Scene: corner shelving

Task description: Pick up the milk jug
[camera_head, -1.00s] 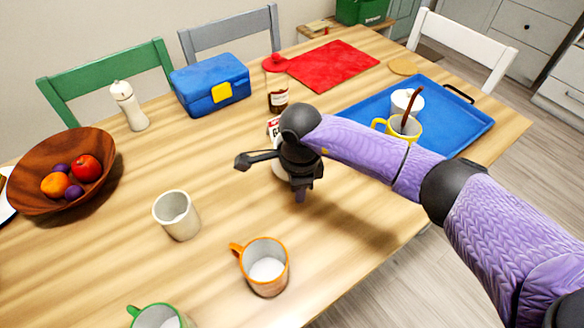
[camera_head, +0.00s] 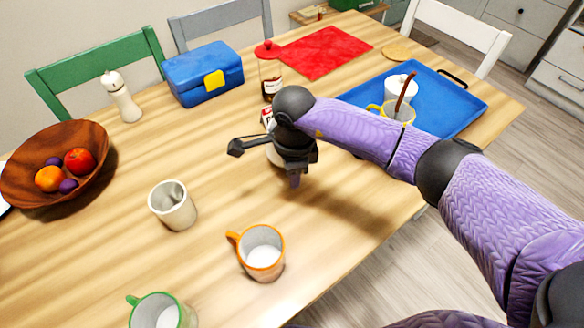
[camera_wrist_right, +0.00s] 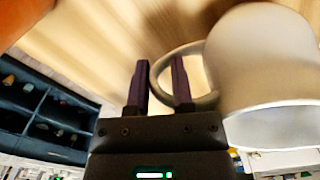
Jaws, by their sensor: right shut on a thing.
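The cream-white milk jug (camera_wrist_right: 262,60) fills the right of the right wrist view, with its open rim towards the camera. Its loop handle (camera_wrist_right: 205,101) passes between the two dark fingers of my right gripper (camera_wrist_right: 160,78), which are shut on it. In the head view my right gripper (camera_head: 295,178) is over the middle of the table. There it hides most of the jug, and only a pale edge (camera_head: 273,157) shows beside it. I cannot tell whether the jug touches the table. My left gripper is not in view.
A beige cup (camera_head: 172,207), an orange mug (camera_head: 259,252) and a green mug (camera_head: 160,312) stand nearby. A red-lidded bottle (camera_head: 270,75) and a partly hidden carton (camera_head: 267,117) are behind. A blue tray (camera_head: 452,100) with cups lies right, a fruit bowl (camera_head: 90,185) left.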

